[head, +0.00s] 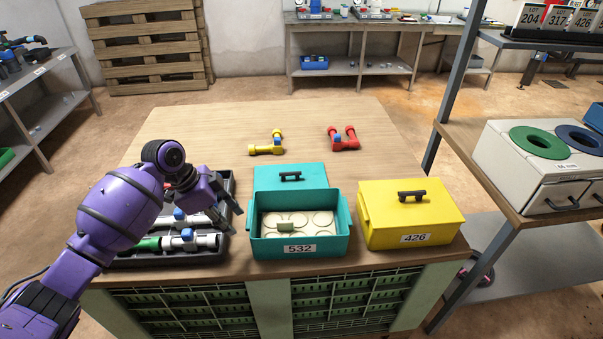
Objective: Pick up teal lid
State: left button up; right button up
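My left gripper (222,216) is left of the teal box, over the right side of the black tray, apart from the lid. Its fingers are small and dark, so their opening is unclear. My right gripper is out of view.
The black tray (170,259) holds pipe fittings with blue valves. A closed yellow box (380,225) labelled 426 stands right of the teal box. Yellow (265,150) and red (345,143) pipe pieces lie farther back. The table's back left is clear. A shelf post (455,80) rises at right.

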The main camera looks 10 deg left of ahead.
aim_at(311, 175)
jog(key=i+j+z, duration=0.1)
jog(key=i, duration=0.35)
jog(key=i+j+z, duration=0.15)
jog(key=i, duration=0.3)
